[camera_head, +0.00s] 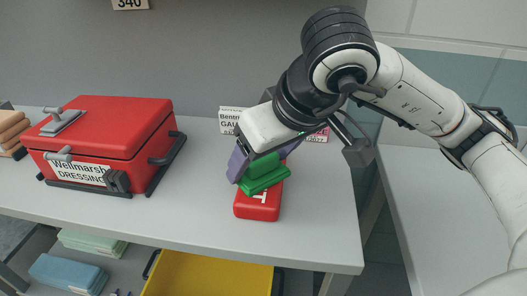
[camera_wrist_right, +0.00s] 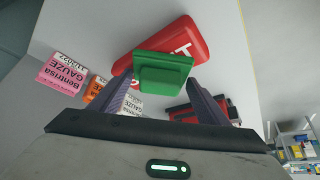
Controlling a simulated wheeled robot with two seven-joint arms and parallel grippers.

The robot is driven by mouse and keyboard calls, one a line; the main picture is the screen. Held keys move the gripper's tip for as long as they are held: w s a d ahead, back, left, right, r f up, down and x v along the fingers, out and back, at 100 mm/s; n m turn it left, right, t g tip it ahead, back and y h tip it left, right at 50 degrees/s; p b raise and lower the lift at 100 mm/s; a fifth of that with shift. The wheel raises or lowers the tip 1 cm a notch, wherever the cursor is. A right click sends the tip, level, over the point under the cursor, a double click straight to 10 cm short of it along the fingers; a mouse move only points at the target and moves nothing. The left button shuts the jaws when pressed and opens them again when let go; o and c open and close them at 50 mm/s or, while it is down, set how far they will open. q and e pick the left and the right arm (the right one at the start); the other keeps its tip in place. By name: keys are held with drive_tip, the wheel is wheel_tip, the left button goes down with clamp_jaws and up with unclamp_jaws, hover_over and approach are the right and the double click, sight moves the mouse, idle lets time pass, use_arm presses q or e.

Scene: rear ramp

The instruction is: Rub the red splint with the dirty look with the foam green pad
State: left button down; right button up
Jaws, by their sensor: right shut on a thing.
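The red splint (camera_head: 258,208) lies on the grey-white table top, a red block with rounded corners and white lettering. It also shows in the wrist view (camera_wrist_right: 190,38), with no clear dirt mark on the part I see. My right gripper (camera_head: 262,168) is shut on the foam green pad (camera_head: 265,183), held between its purple fingers. The pad is over the far part of the splint and hides some of it. In the wrist view the pad (camera_wrist_right: 163,73) overlaps the splint's near side; I cannot tell whether they touch. My left gripper is not in view.
A red dressing case (camera_head: 110,130) stands on the left of the table, with tan rolls (camera_head: 12,128) beside it. Gauze packets (camera_wrist_right: 63,73) lie behind my right gripper. A yellow drawer (camera_head: 205,275) is below the front edge. The table right of the splint is clear.

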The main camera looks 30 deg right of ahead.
sight(253, 184)
drive_tip(key=shift+s+a, duration=0.65)
drive_tip(key=shift+s, duration=0.2)
drive_tip(key=shift+s+a, duration=0.65)
drive_tip(key=shift+s, duration=0.2)
drive_tip(key=shift+f+b, duration=0.1)
drive_tip(key=shift+b, duration=0.45)
drive_tip(key=shift+w+d+b, duration=0.5)
drive_tip(key=shift+w+b, duration=0.1)
drive_tip(key=shift+w+d+b, duration=0.75)
drive_tip(key=shift+w+d, duration=0.4)
drive_tip(key=shift+w, duration=0.3)
drive_tip(key=shift+w+d, duration=0.75)
drive_tip(key=shift+w, duration=0.3)
drive_tip(key=shift+w+d+f+b, duration=0.1)
drive_tip(key=shift+w+d+b, duration=0.15)
drive_tip(key=shift+w+d, duration=0.4)
drive_tip(key=shift+w+d+b, duration=0.25)
drive_tip(key=shift+w+d, duration=0.2)
drive_tip(key=shift+w, duration=0.35)
wheel_tip(253, 184, up, 6)
drive_tip(key=p, duration=0.5)
